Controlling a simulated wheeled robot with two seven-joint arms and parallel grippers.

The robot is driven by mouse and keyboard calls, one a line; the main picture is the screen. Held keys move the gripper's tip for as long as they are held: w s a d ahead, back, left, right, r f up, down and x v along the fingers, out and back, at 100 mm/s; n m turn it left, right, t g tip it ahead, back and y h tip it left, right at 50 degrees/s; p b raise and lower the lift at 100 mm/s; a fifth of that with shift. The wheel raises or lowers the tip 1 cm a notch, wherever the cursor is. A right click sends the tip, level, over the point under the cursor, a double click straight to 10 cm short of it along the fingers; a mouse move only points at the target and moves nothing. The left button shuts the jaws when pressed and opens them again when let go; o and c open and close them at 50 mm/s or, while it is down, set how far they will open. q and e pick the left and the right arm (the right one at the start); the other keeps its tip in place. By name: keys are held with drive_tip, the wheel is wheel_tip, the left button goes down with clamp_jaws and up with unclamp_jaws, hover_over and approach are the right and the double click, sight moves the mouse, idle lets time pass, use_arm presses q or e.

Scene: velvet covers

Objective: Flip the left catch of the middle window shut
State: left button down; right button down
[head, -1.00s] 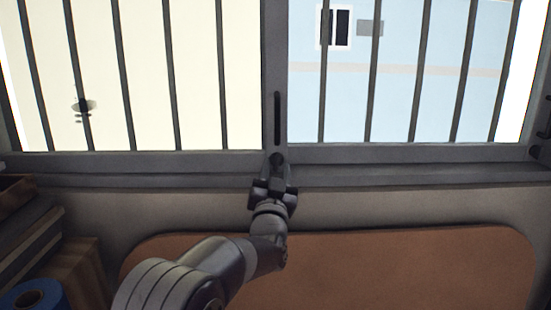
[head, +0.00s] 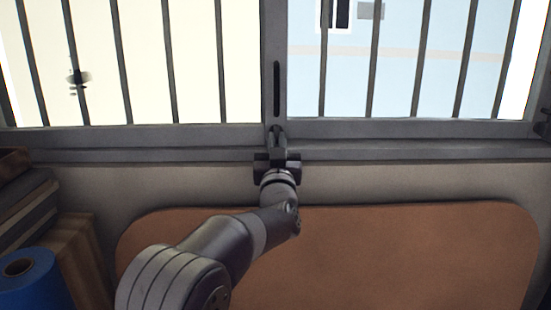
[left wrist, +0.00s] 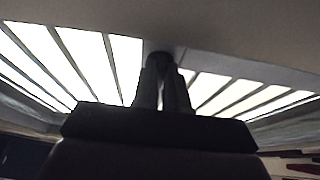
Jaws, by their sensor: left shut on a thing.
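The barred window (head: 190,138) spans the head view, with a grey centre post that has a dark upright slot (head: 277,88). A small dark catch (head: 275,129) sits at the foot of this post. My left gripper (head: 278,140) reaches up to it from below and is shut on it. In the left wrist view, the two dark fingers (left wrist: 167,85) meet around the dark rounded catch (left wrist: 158,58) in front of the post. The fingers hide much of the catch, so its exact angle cannot be told. My right gripper is in neither view.
A brown padded panel (head: 400,255) lies below the window. At the lower left are a blue roll (head: 40,285), wooden boards (head: 85,255) and stacked items (head: 25,200). The wall strip right of my left gripper is clear.

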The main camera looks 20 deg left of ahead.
use_arm(q)
drive_tip(key=shift+r+n, duration=0.25)
drive_tip(key=shift+n, duration=0.05)
drive_tip(key=c, duration=1.2)
unclamp_jaws()
drive_tip(key=shift+s+d, duration=0.1)
drive_tip(key=shift+s, duration=0.05)
drive_tip(key=shift+o, duration=0.2)
drive_tip(key=shift+s+f, duration=0.15)
drive_tip(key=shift+f, duration=0.1)
drive_tip(key=b+v, duration=0.6)
drive_tip(key=v, duration=0.6)
drive_tip(key=shift+s+b, duration=0.15)
drive_tip(key=shift+b, duration=0.15)
drive_tip(key=shift+d+r, duration=0.1)
